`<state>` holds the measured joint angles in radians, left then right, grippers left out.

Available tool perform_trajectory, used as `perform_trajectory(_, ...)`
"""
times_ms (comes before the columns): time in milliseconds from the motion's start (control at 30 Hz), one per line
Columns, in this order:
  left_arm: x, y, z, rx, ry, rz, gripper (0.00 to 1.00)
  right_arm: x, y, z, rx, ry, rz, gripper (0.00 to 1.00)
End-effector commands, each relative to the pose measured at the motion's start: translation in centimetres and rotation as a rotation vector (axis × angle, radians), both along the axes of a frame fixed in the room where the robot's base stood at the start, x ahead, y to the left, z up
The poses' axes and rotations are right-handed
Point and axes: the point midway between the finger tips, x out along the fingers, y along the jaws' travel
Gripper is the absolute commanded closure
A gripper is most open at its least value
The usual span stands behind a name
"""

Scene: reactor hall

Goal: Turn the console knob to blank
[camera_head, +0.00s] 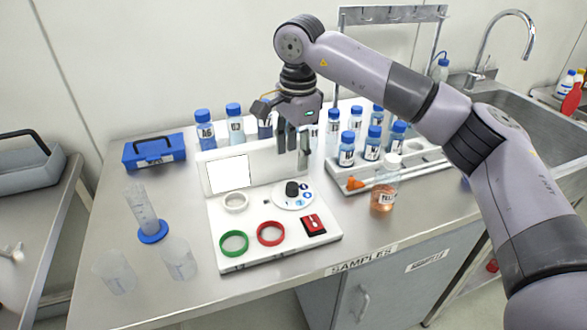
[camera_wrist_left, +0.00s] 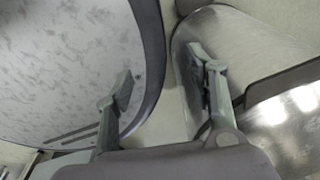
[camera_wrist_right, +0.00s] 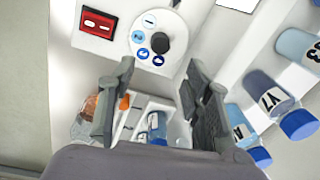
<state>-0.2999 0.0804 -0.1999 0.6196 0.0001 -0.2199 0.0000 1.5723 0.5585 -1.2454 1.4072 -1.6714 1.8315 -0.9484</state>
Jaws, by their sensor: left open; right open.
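The white console (camera_head: 270,240) stands on the steel bench, with a blank white screen (camera_head: 227,174) on its raised back panel. Its black knob (camera_head: 292,188) sits on a round white dial with blue-marked positions (camera_head: 304,199). The knob also shows in the right wrist view (camera_wrist_right: 160,43), ahead of the fingers. I cannot tell which mark it points at. My right gripper (camera_head: 292,150) is open and empty, above and behind the knob, in front of the back panel. In its wrist view the fingers (camera_wrist_right: 155,90) are apart. My left gripper (camera_wrist_left: 160,85) is open and empty, away from the console.
Green (camera_head: 234,243) and red (camera_head: 270,233) rings and a red switch (camera_head: 314,224) are on the console. Several blue-capped bottles (camera_head: 346,149) stand behind and right. A flask of orange liquid (camera_head: 384,187) stands close on the right. Beakers (camera_head: 178,258) stand left.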

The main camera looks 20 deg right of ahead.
Motion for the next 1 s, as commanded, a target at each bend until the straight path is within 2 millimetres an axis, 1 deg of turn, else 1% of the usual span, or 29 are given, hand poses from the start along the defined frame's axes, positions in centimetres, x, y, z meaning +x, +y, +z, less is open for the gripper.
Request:
perform_trajectory(33,0.0,0.0,0.0,0.0,0.0,0.0,0.49,0.0,0.0,0.9,0.001,-0.003,0.0,0.55)
perform_trajectory(100,0.0,0.0,0.0,0.0,0.0,0.0,0.49,-0.1,0.0,1.7,0.0,-0.002,0.0,0.55)
perform_trajectory(200,0.0,0.0,0.0,0.0,0.0,0.0,0.49,-0.2,0.0,2.4,0.001,-0.001,0.0,0.55)
perform_trajectory(700,0.0,-0.1,0.1,-0.001,0.0,0.0,0.49,-0.2,0.0,2.8,0.0,0.0,0.0,0.55)
perform_trajectory(767,0.0,-0.1,0.6,-0.001,0.0,0.0,0.49,-0.2,0.0,3.3,0.0,0.0,0.0,0.55)
perform_trajectory(1000,0.1,-0.1,5.0,-0.001,-0.001,0.0,0.49,-0.2,0.0,7.7,0.0,0.0,0.0,0.55)
